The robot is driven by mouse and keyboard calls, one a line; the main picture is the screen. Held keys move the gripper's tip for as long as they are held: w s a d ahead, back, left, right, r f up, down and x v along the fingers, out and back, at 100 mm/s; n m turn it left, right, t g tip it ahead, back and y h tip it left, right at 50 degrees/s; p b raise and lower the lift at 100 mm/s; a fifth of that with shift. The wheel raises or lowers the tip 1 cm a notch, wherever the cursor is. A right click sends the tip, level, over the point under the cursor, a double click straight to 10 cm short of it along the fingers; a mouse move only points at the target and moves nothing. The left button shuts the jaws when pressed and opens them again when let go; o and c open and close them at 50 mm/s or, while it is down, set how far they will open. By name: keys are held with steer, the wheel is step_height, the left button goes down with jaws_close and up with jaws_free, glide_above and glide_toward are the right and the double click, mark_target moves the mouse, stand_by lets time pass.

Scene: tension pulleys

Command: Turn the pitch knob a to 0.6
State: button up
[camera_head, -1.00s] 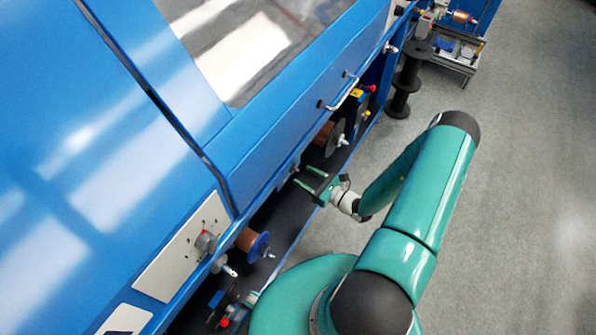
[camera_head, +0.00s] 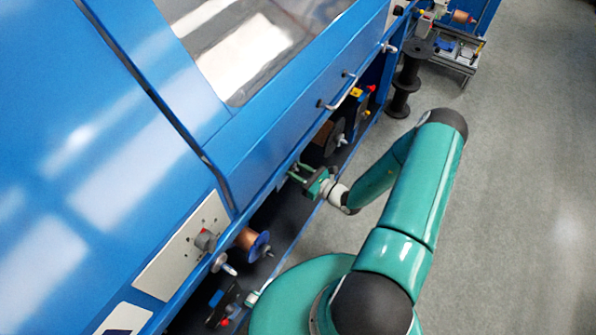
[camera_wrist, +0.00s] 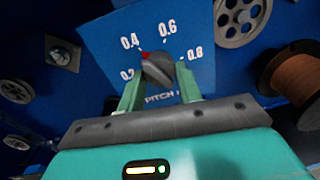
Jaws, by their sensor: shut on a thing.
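The pitch knob (camera_wrist: 158,70) is dark grey with a red mark, on a blue dial plate (camera_wrist: 105,40) lettered "PITCH" with numbers 0.2, 0.4, 0.6 and 0.8. In the wrist view the red mark sits at the knob's upper left, on the side of the 0.4. My gripper (camera_wrist: 158,82) has its two green fingers on either side of the knob and is shut on it. In the head view my gripper (camera_head: 298,173) reaches the blue machine's side, and the knob is too small to make out there.
A copper spool (camera_wrist: 292,78) is at the right of the dial, with a grey pulley (camera_wrist: 241,20) above it. The blue machine (camera_head: 270,130) fills the left of the head view. Dark stacked reels (camera_head: 407,80) stand on open grey floor (camera_head: 520,200).

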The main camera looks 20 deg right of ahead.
steer(key=shift+m, duration=0.4)
steer(key=m, duration=1)
steer(key=shift+a+r+m+g, duration=0.1)
steer(key=shift+r+m+g, duration=0.1)
steer(key=shift+m+g, duration=0.1)
stand_by(0.4)
steer(key=o, duration=1)
steer(key=shift+s, duration=0.1)
